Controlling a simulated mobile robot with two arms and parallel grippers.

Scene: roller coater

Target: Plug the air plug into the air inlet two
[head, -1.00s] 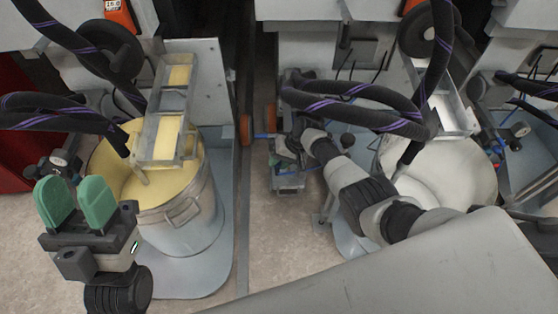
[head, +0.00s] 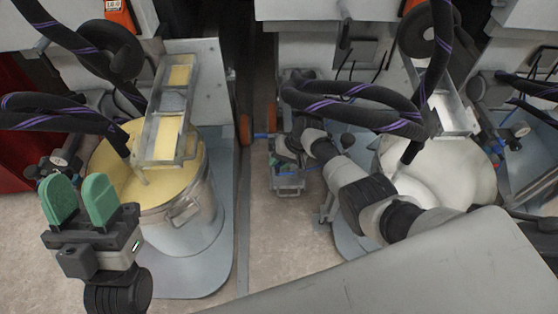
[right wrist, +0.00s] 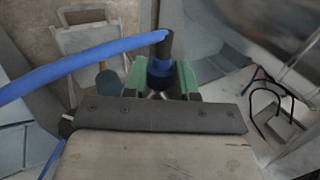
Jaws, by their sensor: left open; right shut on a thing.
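The air plug (right wrist: 160,72) is a dark piece with a blue collar, on a blue hose (right wrist: 75,72) that runs off left in the right wrist view. The green fingers of my right gripper (right wrist: 160,80) are shut on it from both sides. In the head view my right arm reaches to the middle, and this gripper is partly hidden by its wrist and a black hose. My left gripper (head: 82,202) is open and empty at the lower left, with green fingers pointing up. I cannot make out air inlet two in either view.
A metal pot of yellow liquid (head: 182,212) stands beside my left gripper. Black hoses with purple stripes (head: 350,93) hang over the work area. A small pump unit (head: 288,182) sits between the machines.

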